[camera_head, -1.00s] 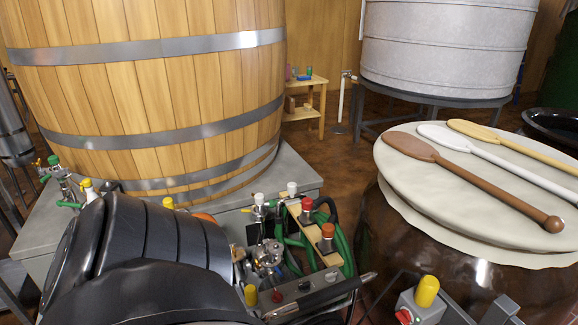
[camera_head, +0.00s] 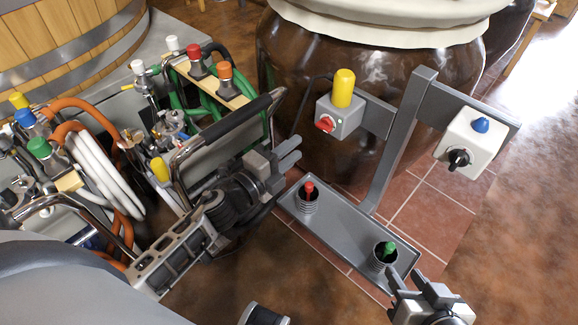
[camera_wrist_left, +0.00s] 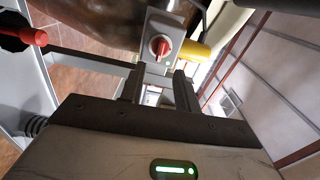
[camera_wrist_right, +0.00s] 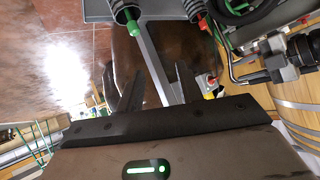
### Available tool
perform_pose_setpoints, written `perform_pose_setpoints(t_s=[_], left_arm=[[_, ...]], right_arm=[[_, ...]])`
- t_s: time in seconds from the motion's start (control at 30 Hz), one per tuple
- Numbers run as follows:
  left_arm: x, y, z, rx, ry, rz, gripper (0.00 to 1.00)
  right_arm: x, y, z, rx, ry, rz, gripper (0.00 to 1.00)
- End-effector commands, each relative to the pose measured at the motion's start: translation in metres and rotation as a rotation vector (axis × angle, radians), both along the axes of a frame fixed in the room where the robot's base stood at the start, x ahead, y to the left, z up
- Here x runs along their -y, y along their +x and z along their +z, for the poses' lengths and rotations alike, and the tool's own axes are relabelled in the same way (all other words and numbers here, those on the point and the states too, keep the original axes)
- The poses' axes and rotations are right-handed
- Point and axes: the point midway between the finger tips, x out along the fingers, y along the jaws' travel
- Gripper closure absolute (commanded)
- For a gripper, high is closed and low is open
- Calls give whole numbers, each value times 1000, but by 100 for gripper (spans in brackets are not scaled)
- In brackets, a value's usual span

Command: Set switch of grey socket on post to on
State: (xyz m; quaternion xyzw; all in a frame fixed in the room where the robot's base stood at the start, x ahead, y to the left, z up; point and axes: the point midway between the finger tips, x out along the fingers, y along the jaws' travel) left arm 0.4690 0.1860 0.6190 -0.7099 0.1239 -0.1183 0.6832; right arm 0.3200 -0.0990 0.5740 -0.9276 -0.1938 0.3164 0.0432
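The grey socket (camera_head: 346,119) is a grey box on the post (camera_head: 398,140), with a yellow plug (camera_head: 344,87) on top. Its red rotary switch (camera_head: 325,123) faces front-left; I cannot tell its setting. My left gripper (camera_head: 292,152) is open and empty, below and left of the socket, apart from it. In the left wrist view the red switch (camera_wrist_left: 160,47) lies beyond the fingertips (camera_wrist_left: 158,80). My right gripper (camera_head: 418,278) is open and empty at bottom right, by the tray's near end. The right wrist view shows its spread fingers (camera_wrist_right: 160,80).
A white socket (camera_head: 474,143) with a blue plug and black knob is on the post's right arm. The grey base tray (camera_head: 335,228) holds red and green-handled items in springs. A cart with hoses and a black handle (camera_head: 225,128) stands left. A brown jar (camera_head: 380,75) stands behind.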

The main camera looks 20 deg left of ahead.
Motion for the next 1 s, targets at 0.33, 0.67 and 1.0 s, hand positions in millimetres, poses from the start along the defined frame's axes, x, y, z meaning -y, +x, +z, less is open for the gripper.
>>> perform_pose_setpoints(t_s=[0.33, 0.67, 1.0], left_arm=[[14, 40, 1, 8, 11, -5, 68], [27, 72, 1, 5, 9, -5, 68], [27, 73, 1, 4, 7, -4, 68]], right_arm=[[-1, 1, 2, 11, 6, 1, 64], [-2, 2, 5, 34, 14, 2, 64], [-2, 2, 6, 34, 14, 2, 64]])
